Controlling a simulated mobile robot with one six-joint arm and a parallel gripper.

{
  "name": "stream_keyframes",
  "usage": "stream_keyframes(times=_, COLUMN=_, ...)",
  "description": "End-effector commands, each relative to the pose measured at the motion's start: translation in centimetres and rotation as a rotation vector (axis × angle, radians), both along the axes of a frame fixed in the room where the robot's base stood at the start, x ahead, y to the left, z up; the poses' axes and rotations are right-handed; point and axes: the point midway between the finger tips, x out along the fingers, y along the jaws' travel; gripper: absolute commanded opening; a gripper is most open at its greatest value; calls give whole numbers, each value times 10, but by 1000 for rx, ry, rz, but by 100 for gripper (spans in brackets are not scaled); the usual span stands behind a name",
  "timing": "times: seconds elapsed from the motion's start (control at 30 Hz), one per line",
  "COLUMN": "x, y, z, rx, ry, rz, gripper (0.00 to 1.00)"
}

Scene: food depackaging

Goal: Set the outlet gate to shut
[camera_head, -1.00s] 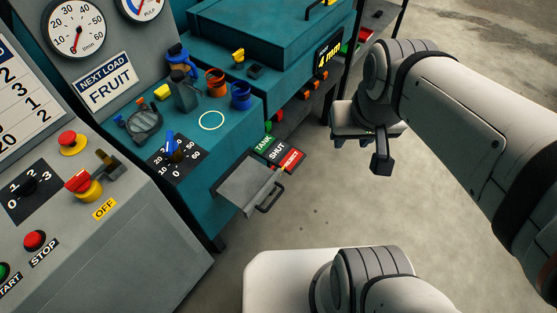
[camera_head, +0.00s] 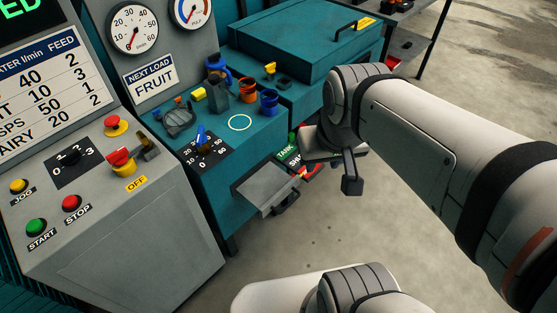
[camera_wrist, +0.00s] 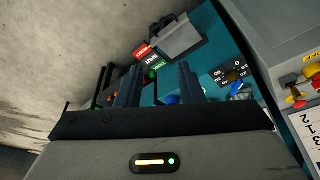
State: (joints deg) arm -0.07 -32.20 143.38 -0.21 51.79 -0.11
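The outlet gate's label strip (camera_head: 287,156) is on the teal machine's front edge, with green TANK, black SHUT and red REJECT. In the head view my gripper and wrist partly cover SHUT and REJECT. All three labels show in the wrist view (camera_wrist: 150,58), ahead of the fingers. A grey chute with a dark handle (camera_head: 266,187) sits beside the labels. I cannot make out the gate's lever or its setting. My gripper (camera_wrist: 160,76) is open and empty, its two fingers apart. In the head view one finger (camera_head: 351,180) hangs right of the labels.
A control panel with START (camera_head: 37,227) and STOP (camera_head: 71,203) buttons stands at left. A blue-handled dial (camera_head: 203,142), coloured cups (camera_head: 268,102) and a grey block are on the teal top. The concrete floor in front is clear.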

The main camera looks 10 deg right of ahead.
Motion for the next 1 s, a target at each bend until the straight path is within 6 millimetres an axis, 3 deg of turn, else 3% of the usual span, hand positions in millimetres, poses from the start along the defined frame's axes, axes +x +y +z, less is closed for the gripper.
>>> stream_keyframes(times=0.23, x=0, y=0, z=-7, rx=7, ry=10, rz=-1, gripper=34)
stream_keyframes(times=0.37, x=2, y=1, z=-39, rx=49, ry=64, rz=-6, gripper=34)
stream_keyframes(times=0.67, x=18, y=11, z=-171, rx=327, ry=282, rz=-37, gripper=34)
stream_keyframes(times=1.0, x=64, y=19, z=-303, rx=753, ry=366, rz=-89, gripper=34)
